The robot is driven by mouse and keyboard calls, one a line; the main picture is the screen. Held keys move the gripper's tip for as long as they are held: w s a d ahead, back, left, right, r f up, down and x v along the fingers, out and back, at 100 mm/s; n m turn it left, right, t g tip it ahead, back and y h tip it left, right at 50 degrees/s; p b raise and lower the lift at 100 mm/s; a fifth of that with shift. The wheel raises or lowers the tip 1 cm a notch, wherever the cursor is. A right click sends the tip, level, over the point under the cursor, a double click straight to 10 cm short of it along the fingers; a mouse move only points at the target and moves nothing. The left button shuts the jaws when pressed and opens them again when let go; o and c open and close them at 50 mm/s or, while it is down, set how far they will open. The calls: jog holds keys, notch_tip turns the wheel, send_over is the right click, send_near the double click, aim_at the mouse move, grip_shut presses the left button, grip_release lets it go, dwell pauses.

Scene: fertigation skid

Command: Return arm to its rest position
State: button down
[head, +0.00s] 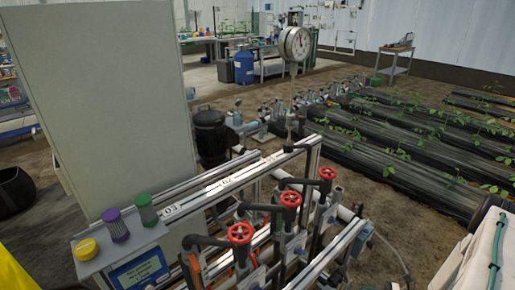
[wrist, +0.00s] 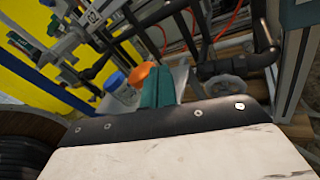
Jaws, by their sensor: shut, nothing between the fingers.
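In the head view I cannot make out the gripper. The fertigation skid (head: 232,183) fills the middle foreground there, with several red valve handles (head: 241,233) on dark pipes.
A grey cabinet (head: 105,95) stands at the left of the skid. Purple and green capped cylinders (head: 115,224) and a yellow cap (head: 87,249) are on its near ledge. A round dial gauge (head: 296,44) rises behind. Dark planted beds (head: 400,150) lie to the right.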

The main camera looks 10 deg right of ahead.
jog(key=a+r+n+g+h, duration=0.2)
jog(key=a+r+n+g, duration=0.4)
jog(key=r, duration=1.2)
jog(key=a+r+n+g+h, duration=0.25)
jog(key=r+n+g, duration=0.65)
jog(key=r, duration=0.9)
jog(key=s+a+r+n+t+h, duration=0.3)
jog(key=s+a+r+n, duration=0.3)
jog(key=r, duration=0.5)
jog(key=s+a+r+n+t+h, duration=0.3)
jog(key=s+a+r+n+h, duration=0.3)
jog(key=r, duration=0.4)
jog(key=shift+s+a+r+n+t, duration=0.4)
jog(key=shift+s+a+n, duration=0.45)
jog(key=shift+a, duration=0.4)
